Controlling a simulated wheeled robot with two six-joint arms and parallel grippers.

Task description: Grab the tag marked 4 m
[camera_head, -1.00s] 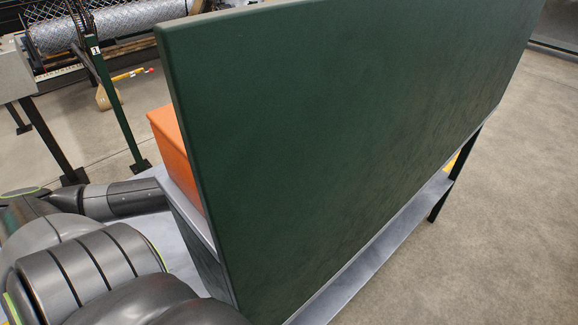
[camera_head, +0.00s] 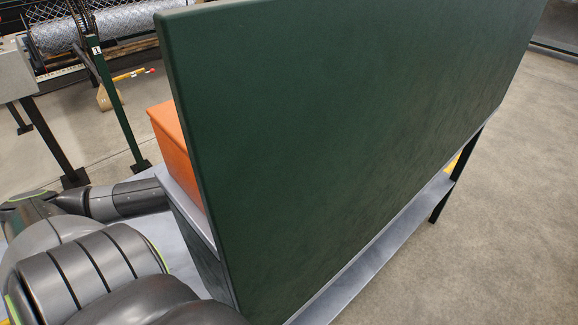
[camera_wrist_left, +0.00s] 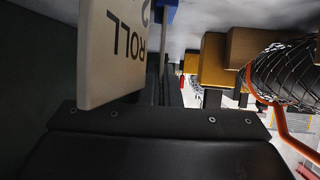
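A pale tag (camera_wrist_left: 113,50) hangs large and close at the upper left of the left wrist view. It carries dark upside-down lettering that reads ROLL, with a partly cut-off character above it. No 4 m marking can be read on it. My left gripper's black body fills the bottom of that view, below the tag; its fingertips cannot be made out, so I cannot tell whether it touches the tag. In the head view my left arm reaches in from the left and its gripper is hidden. My right gripper is in neither view.
A tall dark green panel (camera_head: 340,130) blocks much of the head view. An orange box (camera_head: 178,150) stands behind its left edge, and a green post (camera_head: 116,105) stands beyond. A wire mesh roll (camera_wrist_left: 283,75) and an orange bar (camera_wrist_left: 284,130) show at right in the wrist view.

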